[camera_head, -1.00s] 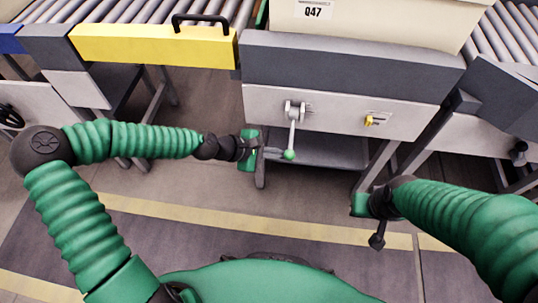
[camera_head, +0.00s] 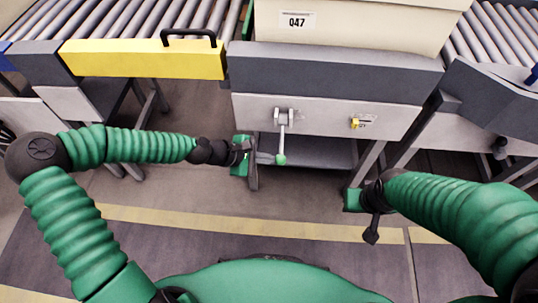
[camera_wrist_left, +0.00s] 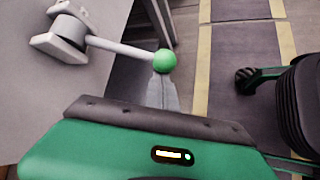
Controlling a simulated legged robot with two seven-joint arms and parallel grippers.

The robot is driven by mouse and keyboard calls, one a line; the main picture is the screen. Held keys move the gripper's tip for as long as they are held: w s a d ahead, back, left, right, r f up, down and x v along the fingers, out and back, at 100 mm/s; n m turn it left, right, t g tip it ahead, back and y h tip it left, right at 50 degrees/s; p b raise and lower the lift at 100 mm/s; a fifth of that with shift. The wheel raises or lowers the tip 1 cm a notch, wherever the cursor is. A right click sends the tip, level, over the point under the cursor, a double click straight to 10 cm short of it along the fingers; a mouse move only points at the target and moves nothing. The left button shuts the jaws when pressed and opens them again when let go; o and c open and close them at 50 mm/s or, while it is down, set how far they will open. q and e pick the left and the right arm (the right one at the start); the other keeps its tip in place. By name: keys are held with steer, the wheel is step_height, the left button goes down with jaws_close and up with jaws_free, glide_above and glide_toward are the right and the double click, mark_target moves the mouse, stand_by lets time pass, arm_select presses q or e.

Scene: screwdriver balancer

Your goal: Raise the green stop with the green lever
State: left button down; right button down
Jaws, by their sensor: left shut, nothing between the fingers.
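The green lever hangs down from a grey bracket on the white front panel. It is a pale rod (camera_head: 282,137) with a green ball (camera_head: 281,160) at its lower end. In the left wrist view the green ball (camera_wrist_left: 164,61) is just beyond my left gripper's grey fingers (camera_wrist_left: 162,92). My left gripper (camera_head: 266,158) is shut and empty, with its tips beside the ball on its left; I cannot tell if they touch. My right gripper (camera_head: 352,200) is low at the right, away from the lever; its fingers are not clear. A green strip (camera_head: 247,20) shows beside the box; I cannot tell if it is the stop.
A cream box (camera_head: 350,27) labelled Q47 stands above the grey edge of the middle unit. A yellow bar (camera_head: 145,60) with a black handle is at the left. Roller conveyors flank the unit.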

arm_select(q)
steer(key=r+g+p, duration=0.1)
steer(key=p, duration=0.3)
steer(key=s+r+n+g+p, duration=0.1)
steer(key=r+p, duration=0.1)
steer(key=p, duration=0.3)
steer(key=r+g+p, duration=0.1)
steer(key=r+p, duration=0.1)
steer(key=p, duration=0.2)
steer(key=shift+s+d+r+n+p, duration=0.1)
steer(key=shift+s+r+n+p, duration=0.15)
steer(key=shift+s+n+p, duration=0.1)
step_height(320, 180, up, 8)
steer(key=w+n+g+p, duration=0.1)
steer(key=g+p, duration=0.4)
steer(key=p, duration=0.5)
steer(key=shift+w+n, duration=0.3)
steer(key=shift+n, duration=0.55)
steer(key=shift+r, duration=0.15)
steer(key=w+a+r, duration=0.2)
steer(key=a, duration=0.7)
steer(key=shift+w+r+b, duration=0.2)
steer(key=shift+r+b, duration=0.1)
steer(key=shift+b, duration=0.05)
